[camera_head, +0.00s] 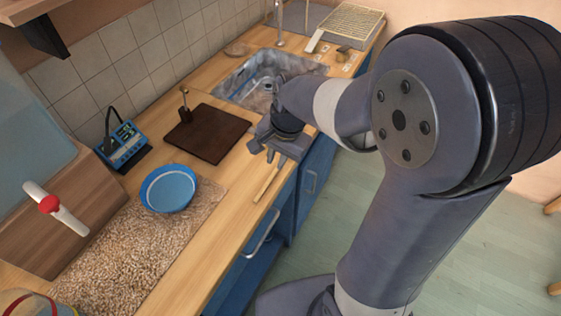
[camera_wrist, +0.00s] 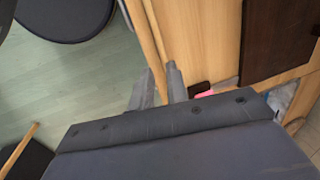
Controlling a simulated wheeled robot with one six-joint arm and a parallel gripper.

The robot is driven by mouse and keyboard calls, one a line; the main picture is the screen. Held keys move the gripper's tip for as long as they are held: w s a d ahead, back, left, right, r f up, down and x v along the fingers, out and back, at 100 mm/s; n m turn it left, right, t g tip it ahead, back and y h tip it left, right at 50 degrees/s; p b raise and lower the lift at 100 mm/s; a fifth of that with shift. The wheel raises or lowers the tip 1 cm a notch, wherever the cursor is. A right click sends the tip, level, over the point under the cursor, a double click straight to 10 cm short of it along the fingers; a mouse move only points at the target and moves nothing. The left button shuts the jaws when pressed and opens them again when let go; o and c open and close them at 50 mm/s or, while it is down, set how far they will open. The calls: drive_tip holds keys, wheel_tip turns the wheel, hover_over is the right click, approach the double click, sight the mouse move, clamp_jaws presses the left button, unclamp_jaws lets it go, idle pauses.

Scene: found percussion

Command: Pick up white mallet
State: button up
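A thin pale wooden stick (camera_head: 267,184), possibly the mallet's handle, lies on the counter near its front edge. I cannot make out a white head on it. My gripper (camera_head: 268,153) is just beyond the stick's far end, low over the counter's front edge. A pale wooden strip runs up from the fingers there; I cannot tell stick from counter edge.
A dark cutting board (camera_head: 208,135) lies beside the gripper, with the metal sink (camera_head: 240,85) behind. A blue bowl (camera_head: 168,188) stands on a speckled mat (camera_head: 120,250). A blue device (camera_head: 122,145) is near the wall. Open floor lies right of the counter.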

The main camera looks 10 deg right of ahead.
sight(271, 178)
drive_tip(key=shift+w+a+f, duration=0.2)
drive_tip(key=shift+f, duration=1.1)
drive_tip(key=shift+w+a+f, duration=0.15)
drive_tip(key=shift+a+f, duration=0.05)
drive_tip(key=shift+f, duration=1.1)
drive_tip(key=shift+w+a+f, duration=0.2)
drive_tip(key=shift+f, duration=1.1)
drive_tip(key=shift+c, duration=0.5)
clamp_jaws()
